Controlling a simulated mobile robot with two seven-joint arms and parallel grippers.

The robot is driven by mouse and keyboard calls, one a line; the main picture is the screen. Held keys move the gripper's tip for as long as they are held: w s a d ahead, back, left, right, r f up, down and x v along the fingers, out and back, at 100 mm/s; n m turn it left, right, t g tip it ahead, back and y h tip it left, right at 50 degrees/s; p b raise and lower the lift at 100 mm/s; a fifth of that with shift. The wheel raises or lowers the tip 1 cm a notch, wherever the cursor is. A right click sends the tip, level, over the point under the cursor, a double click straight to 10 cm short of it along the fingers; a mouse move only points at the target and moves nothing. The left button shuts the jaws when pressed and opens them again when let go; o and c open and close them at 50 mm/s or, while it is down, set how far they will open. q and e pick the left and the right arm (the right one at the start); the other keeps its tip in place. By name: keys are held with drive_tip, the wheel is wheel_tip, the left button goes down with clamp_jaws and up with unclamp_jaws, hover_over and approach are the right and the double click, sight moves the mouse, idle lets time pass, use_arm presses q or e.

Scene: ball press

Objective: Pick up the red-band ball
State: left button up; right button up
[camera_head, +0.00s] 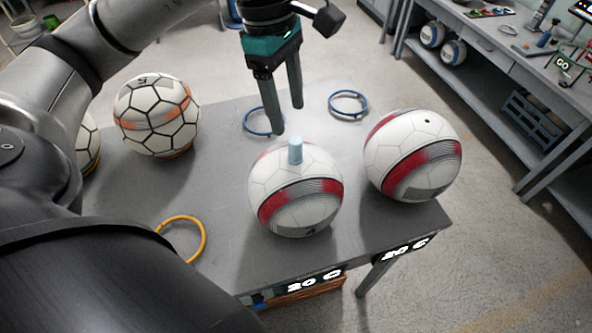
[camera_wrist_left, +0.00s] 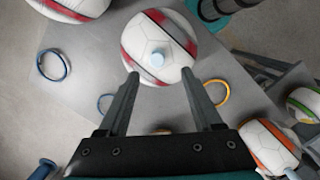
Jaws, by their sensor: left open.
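Two white balls with red bands stand on the grey table (camera_head: 225,205). The nearer red-band ball (camera_head: 270,170) has a pale blue peg (camera_head: 295,151) sticking up from its top; this ball also shows in the left wrist view (camera_wrist_left: 175,62). The other red-band ball (camera_head: 412,150) stands to its right, near the table's right edge, and shows partly at the top left of the wrist view (camera_wrist_left: 75,5). My left gripper (camera_head: 287,119) is open and empty, pointing down above and just behind the pegged ball, its fingers apart from the peg.
An orange-band ball (camera_head: 157,112) and a partly hidden green-band ball (camera_head: 88,145) stand at the left. Two blue rings (camera_head: 348,92) lie behind the red-band balls, and a yellow ring (camera_head: 205,240) lies front left. A workbench (camera_head: 480,85) stands at the right beyond open floor.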

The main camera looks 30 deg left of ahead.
sight(295, 139)
use_arm(q)
drive_tip(key=f, duration=0.3)
drive_tip(key=shift+d+f, duration=0.3)
drive_tip(key=f, duration=0.1)
drive_tip(key=f+p, duration=0.1)
drive_tip(key=f, duration=0.3)
drive_tip(key=shift+w+d, duration=0.25)
drive_tip(key=shift+d, duration=0.05)
clamp_jaws()
use_arm(e)
drive_tip(key=shift+w+a+r, duration=0.1)
drive_tip(key=shift+w+r, duration=0.7)
drive_tip(key=shift+w, duration=0.05)
